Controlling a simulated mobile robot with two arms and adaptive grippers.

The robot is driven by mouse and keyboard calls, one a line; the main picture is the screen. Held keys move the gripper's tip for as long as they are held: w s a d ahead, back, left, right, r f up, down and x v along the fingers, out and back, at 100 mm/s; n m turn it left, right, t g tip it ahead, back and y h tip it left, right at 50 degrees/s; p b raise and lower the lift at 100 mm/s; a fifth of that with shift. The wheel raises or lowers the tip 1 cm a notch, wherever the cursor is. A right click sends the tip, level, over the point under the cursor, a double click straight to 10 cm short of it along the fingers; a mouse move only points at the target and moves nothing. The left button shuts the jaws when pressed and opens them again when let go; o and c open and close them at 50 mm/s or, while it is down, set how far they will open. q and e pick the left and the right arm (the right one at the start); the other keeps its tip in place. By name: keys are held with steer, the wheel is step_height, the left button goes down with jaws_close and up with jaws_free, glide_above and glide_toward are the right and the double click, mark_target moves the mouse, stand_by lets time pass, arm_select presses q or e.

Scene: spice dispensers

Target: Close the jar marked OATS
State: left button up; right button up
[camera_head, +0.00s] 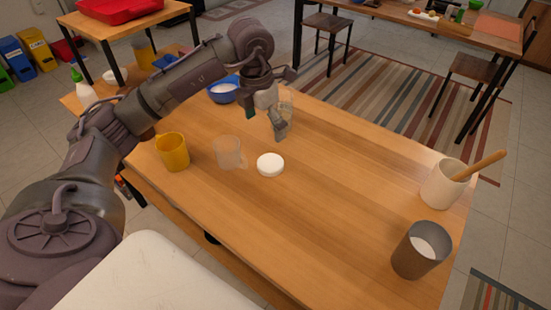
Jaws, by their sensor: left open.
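No OATS marking can be read in this view. A clear jar (287,104) with pale contents stands near the back edge of the wooden table, partly hidden behind my left gripper (279,130). A round white lid (270,164) lies flat on the table, apart from any jar. My left gripper points down beside the clear jar, behind the lid in the picture. It is open and appears empty; its fingers overlap in the view. Whether it touches the jar cannot be told. My right gripper is not in view.
A clear mug (227,153) and yellow mug (172,152) stand left of the lid. A blue bowl (223,92) is at the back. A grey canister (419,251) and white crock (440,187) with a wooden spoon stand at right. The table's middle is clear.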

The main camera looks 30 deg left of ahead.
arm_select(q)
glide_above(270, 162)
steer(key=s, duration=0.1)
step_height(270, 162, down, 8)
steer(key=shift+r, duration=0.15)
steer(key=shift+f, duration=0.4)
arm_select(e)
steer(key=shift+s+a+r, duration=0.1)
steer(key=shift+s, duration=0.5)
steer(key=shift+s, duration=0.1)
arm_select(q)
steer(key=shift+f, duration=0.2)
steer(key=shift+w+f+p, duration=0.25)
steer(key=shift+f+p, duration=0.05)
steer(key=shift+f, duration=0.9)
steer(key=shift+w+f+p, duration=0.25)
steer(key=shift+f, duration=0.9)
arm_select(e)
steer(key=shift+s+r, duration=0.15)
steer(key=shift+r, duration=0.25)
